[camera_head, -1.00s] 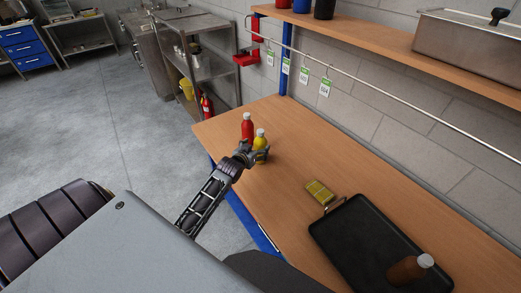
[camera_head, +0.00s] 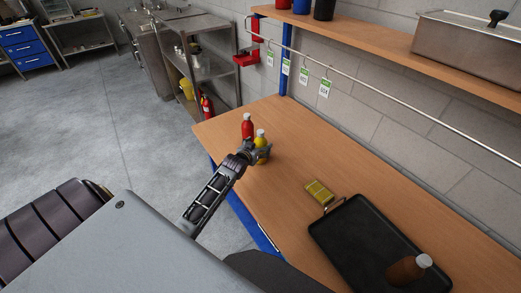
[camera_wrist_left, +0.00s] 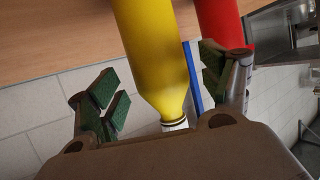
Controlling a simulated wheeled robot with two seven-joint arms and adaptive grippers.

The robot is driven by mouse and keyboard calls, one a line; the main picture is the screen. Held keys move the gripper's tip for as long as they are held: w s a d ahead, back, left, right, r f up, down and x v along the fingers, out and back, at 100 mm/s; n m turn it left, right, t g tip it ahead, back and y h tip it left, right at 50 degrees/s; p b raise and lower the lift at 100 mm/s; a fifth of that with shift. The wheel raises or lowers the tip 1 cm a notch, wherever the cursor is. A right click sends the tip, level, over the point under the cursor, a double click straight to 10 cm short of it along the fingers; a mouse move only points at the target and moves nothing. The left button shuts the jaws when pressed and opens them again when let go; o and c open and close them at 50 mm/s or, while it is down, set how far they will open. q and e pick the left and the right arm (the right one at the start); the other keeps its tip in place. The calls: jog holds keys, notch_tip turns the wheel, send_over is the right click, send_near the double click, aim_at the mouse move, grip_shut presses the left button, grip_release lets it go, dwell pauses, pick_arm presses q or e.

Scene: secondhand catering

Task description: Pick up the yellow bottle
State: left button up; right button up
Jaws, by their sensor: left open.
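The yellow bottle (camera_head: 262,136) with a white cap stands upright on the wooden table, partly hidden by my left gripper (camera_head: 259,152). In the left wrist view the yellow bottle (camera_wrist_left: 155,50) lies between the open fingers of my left gripper (camera_wrist_left: 160,92), its white cap close to the palm. Gaps show between the bottle and the fingers. A red bottle (camera_head: 247,125) with a white cap stands close behind the yellow one, and it also shows at the upper right of the left wrist view (camera_wrist_left: 224,24). My right gripper is not in view.
On the wooden table (camera_head: 285,150) are a yellow packet (camera_head: 319,192) and a black tray (camera_head: 345,238) holding a brown bottle (camera_head: 405,270). A rail with tags (camera_head: 325,88) and a shelf (camera_head: 375,27) run along the wall.

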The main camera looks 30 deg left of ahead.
aim_at(260, 131)
pick_arm(q)
jog(key=shift+x, duration=1.25)
jog(key=shift+c, duration=0.4)
jog(key=c, duration=1.1)
jog(key=shift+r, duration=0.1)
jog(key=shift+r, duration=5)
